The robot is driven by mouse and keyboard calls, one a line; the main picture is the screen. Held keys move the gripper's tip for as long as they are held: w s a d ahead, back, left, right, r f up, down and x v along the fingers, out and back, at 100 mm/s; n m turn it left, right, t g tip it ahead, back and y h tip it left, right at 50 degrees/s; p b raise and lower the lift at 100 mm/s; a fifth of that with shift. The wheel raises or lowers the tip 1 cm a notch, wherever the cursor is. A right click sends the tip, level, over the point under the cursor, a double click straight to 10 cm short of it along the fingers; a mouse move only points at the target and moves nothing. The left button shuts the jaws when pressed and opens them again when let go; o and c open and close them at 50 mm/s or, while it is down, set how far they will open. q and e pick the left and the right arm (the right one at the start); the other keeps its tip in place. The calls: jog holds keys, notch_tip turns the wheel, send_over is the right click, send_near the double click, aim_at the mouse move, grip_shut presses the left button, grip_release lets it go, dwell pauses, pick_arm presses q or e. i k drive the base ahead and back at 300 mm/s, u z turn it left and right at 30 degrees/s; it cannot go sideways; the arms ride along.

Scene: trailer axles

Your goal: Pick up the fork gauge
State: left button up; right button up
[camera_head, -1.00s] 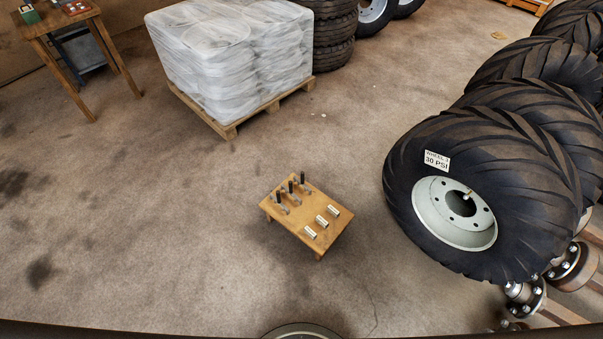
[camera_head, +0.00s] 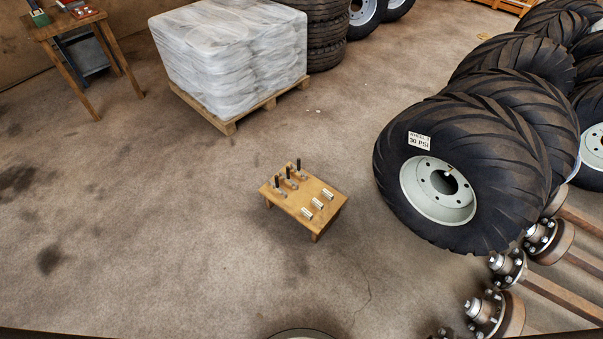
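A low wooden stand (camera_head: 322,222) is on the floor near the middle of the view. Three small upright tools with black handles and greyish metal lower parts are in a row on its left side: a front one (camera_head: 277,183), a middle one (camera_head: 288,175) and a back one (camera_head: 298,166). Three small pale labels (camera_head: 317,204) are in a row on its right side, their text too small to read. I cannot tell which tool, if any, is the fork gauge. Neither of my grippers is in view.
Large tyres, one labelled 30 PSI (camera_head: 406,180), stand on the right, with bare axle hubs (camera_head: 508,266) at lower right. A wrapped pallet load (camera_head: 230,65) stands behind the stand. A wooden table (camera_head: 66,26) is at upper left. Floor around the stand is clear.

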aim_at(296, 168)
jog(key=z, duration=1.05)
jog(key=i, duration=2.35)
jog(key=u, duration=1.85)
